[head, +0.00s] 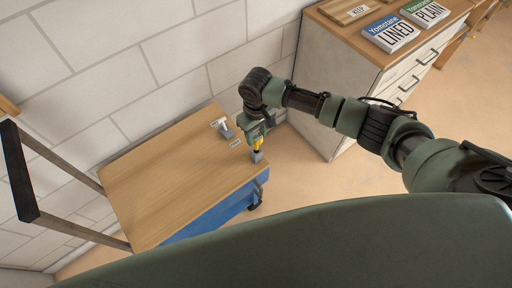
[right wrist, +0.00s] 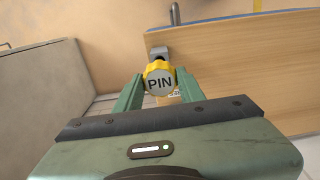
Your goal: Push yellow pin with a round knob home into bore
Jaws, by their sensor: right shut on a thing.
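The yellow pin (head: 257,143) is at the right edge of a wooden cart top (head: 165,185), just above a small grey block (head: 257,157). In the right wrist view its round yellow knob (right wrist: 158,66) has a grey end face marked PIN, and the grey block (right wrist: 159,51) shows just behind it. My right gripper (right wrist: 158,85) is shut on the knob, one green finger on each side. In the head view the right gripper (head: 259,133) hangs over the block. The bore and the pin's tip are hidden, so its depth cannot be told. My left gripper is not in view.
Another grey fitting with a light T-shaped piece (head: 222,126) stands at the back edge of the cart top. A small label (head: 236,143) lies nearby. A dark cart handle (head: 20,170) rises at left. A drawer cabinet (head: 345,80) stands at right. Most of the cart top is clear.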

